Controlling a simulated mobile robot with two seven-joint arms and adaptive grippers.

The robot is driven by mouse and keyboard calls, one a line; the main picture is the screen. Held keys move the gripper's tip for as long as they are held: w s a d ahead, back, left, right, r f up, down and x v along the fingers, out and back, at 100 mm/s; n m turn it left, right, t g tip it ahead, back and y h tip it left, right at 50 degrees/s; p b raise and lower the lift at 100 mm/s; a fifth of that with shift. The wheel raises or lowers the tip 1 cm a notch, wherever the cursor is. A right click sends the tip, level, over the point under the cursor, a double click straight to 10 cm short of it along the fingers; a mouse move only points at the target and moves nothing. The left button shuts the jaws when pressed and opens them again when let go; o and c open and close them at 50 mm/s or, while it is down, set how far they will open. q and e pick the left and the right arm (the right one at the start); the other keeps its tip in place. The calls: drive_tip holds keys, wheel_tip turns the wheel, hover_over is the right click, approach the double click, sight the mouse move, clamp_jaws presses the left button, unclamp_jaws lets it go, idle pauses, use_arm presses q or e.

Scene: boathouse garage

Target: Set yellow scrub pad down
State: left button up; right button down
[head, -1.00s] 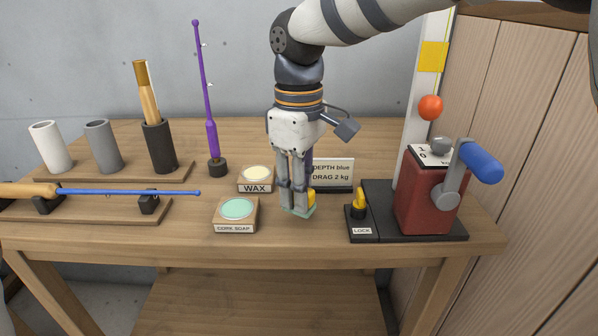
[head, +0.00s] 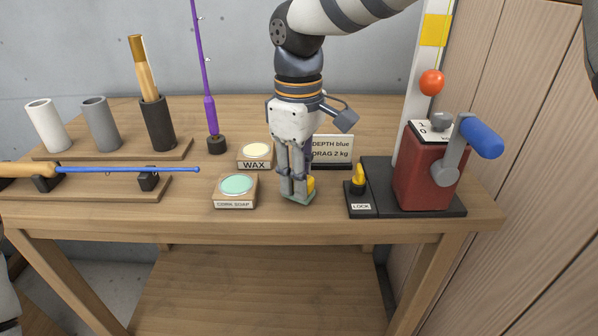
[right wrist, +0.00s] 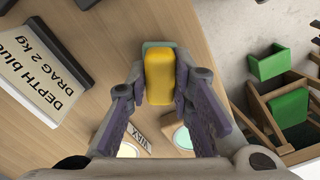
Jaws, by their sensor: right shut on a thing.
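The yellow scrub pad (head: 311,185) has a teal-green layer on its underside. My right gripper (head: 297,190) points straight down and is shut on the pad, just right of the cork soap. The pad is at or very near the table top (head: 330,215); I cannot tell if it touches. In the right wrist view the yellow pad (right wrist: 160,76) sits between the two fingertips, with its teal edge showing at the far end. The fingers hide part of the pad in the head view. My left gripper is not in view.
Left of the pad are the cork soap (head: 235,187) and the wax (head: 255,153). A depth/drag sign (head: 332,149) stands behind it. The lock switch (head: 359,182) and red crank box (head: 424,178) are to the right. Bare table lies in front.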

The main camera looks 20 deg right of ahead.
drive_tip(key=shift+f, duration=0.2)
drive_tip(key=c, duration=1.3)
unclamp_jaws()
drive_tip(key=shift+c, duration=0.2)
wheel_tip(320, 180, up, 12)
drive_tip(key=shift+w, duration=0.1)
clamp_jaws()
drive_tip(key=shift+f, duration=0.1)
